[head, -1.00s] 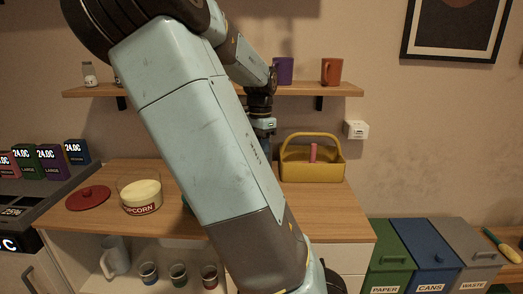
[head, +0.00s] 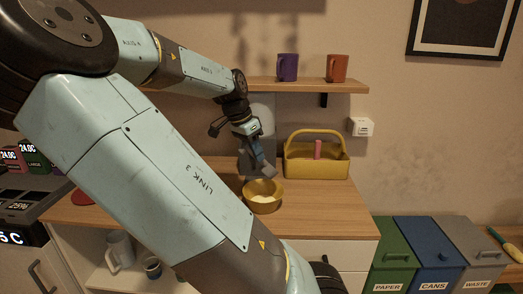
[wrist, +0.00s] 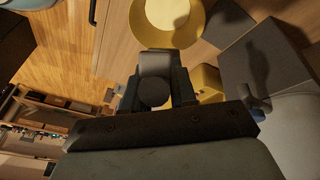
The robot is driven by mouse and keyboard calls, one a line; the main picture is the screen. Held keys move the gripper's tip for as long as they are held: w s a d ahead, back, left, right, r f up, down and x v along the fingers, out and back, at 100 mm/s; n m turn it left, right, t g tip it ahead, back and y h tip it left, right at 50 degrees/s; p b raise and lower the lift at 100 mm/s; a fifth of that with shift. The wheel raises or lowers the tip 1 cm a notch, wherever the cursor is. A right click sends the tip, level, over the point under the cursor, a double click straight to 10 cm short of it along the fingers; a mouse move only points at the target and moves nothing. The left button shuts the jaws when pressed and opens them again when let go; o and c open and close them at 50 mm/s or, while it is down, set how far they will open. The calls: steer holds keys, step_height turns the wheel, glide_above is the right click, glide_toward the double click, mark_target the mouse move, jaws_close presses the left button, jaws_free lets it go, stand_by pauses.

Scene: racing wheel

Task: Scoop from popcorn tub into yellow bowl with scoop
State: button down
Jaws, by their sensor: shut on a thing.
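The yellow bowl (head: 263,204) stands upright on the wooden counter with pale contents inside. In the wrist view the bowl (wrist: 187,39) is at the top centre, just beyond my gripper. My gripper (head: 256,156) is above the bowl, pointing down, and is shut on the scoop (head: 264,168). The scoop's grey part shows close over the bowl's back rim; I cannot tell whether they touch or whether the scoop holds anything. In the wrist view my gripper (wrist: 154,85) holds the scoop (wrist: 156,63). The popcorn tub is hidden behind my arm in the head view.
A yellow basket (head: 317,167) with a tall handle stands right of the bowl. A grey appliance (head: 263,113) stands behind my gripper. The red lid (head: 80,198) shows partly at the left. The counter's right front is clear. A shelf with mugs hangs above.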

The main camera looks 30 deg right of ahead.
steer(key=a+f+g+h, duration=0.1)
steer(key=a+h, duration=0.5)
steer(key=h, duration=0.3)
steer(key=shift+w+a+f+h, duration=0.25)
steer(key=shift+a+f+h, duration=0.05)
steer(key=shift+f+h, duration=0.1)
stand_by(0.9)
steer(key=shift+s, duration=0.1)
stand_by(0.4)
